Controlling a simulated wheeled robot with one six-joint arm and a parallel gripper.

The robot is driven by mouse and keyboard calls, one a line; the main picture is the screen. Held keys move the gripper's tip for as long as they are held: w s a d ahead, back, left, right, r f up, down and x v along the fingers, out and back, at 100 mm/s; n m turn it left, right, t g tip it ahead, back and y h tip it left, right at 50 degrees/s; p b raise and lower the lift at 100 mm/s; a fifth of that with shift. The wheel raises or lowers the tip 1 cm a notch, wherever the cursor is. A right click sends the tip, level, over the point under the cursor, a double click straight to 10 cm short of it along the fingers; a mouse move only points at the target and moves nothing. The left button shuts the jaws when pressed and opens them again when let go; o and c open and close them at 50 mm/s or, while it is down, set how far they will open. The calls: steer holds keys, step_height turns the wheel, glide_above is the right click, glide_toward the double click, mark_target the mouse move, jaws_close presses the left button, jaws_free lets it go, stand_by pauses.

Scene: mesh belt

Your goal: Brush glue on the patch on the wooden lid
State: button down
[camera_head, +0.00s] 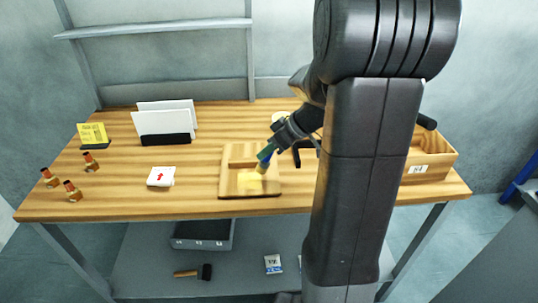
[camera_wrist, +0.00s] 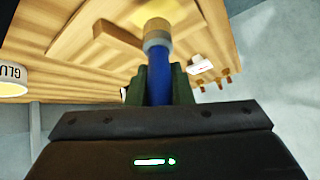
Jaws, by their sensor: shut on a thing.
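The wooden lid (camera_head: 228,187) lies flat on the table, with a pale yellow patch (camera_head: 248,182) near its front. My gripper (camera_head: 266,153) is above the lid and shut on a brush. In the wrist view, my gripper (camera_wrist: 158,88) holds the brush's blue handle (camera_wrist: 159,75), and its bristle end points at the yellow patch (camera_wrist: 150,12). The brush tip (camera_head: 261,169) is at or just over the patch's back right edge; I cannot tell whether it touches. The glue pot (camera_wrist: 12,78) shows at the left of the wrist view.
A white card with a red mark (camera_head: 160,177) lies left of the lid. White panels in a black stand (camera_head: 163,127) are behind it. Several small bottles (camera_head: 72,190) and a yellow note (camera_head: 92,134) are at far left. A wooden crate (camera_head: 432,160) is at right.

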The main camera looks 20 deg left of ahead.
steer(key=shift+r+p, duration=0.75)
steer(key=shift+r, duration=1.2)
